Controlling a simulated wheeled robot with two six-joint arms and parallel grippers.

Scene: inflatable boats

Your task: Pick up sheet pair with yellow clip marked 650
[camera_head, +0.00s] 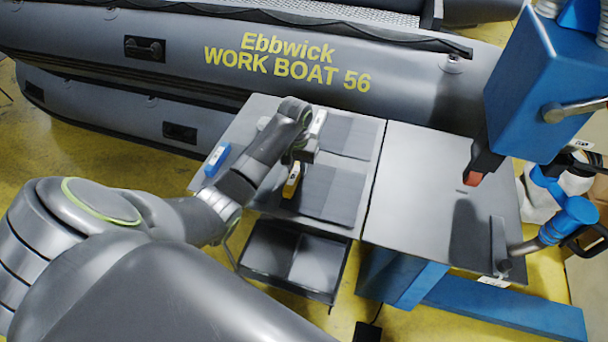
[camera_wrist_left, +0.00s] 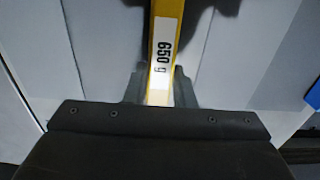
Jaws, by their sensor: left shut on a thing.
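The yellow clip (camera_head: 292,181) sits at the left edge of a pair of dark grey sheets (camera_head: 332,192) on the left table. In the left wrist view the yellow clip (camera_wrist_left: 161,50) carries a white label reading "650 g". My left gripper (camera_head: 300,158) reaches down over the clip and is shut on it. In the wrist view its fingers (camera_wrist_left: 158,88) lie on both sides of the clip, partly hidden by the gripper body. The sheets look flat on the table; whether they are lifted cannot be told. My right gripper is in neither view.
A white clip (camera_head: 318,122) with another dark sheet pair (camera_head: 352,135) lies just behind. A blue machine (camera_head: 535,85) overhangs the right table (camera_head: 415,190). The grey boat (camera_head: 400,90) borders the back. A dark tray (camera_head: 290,262) sits in front.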

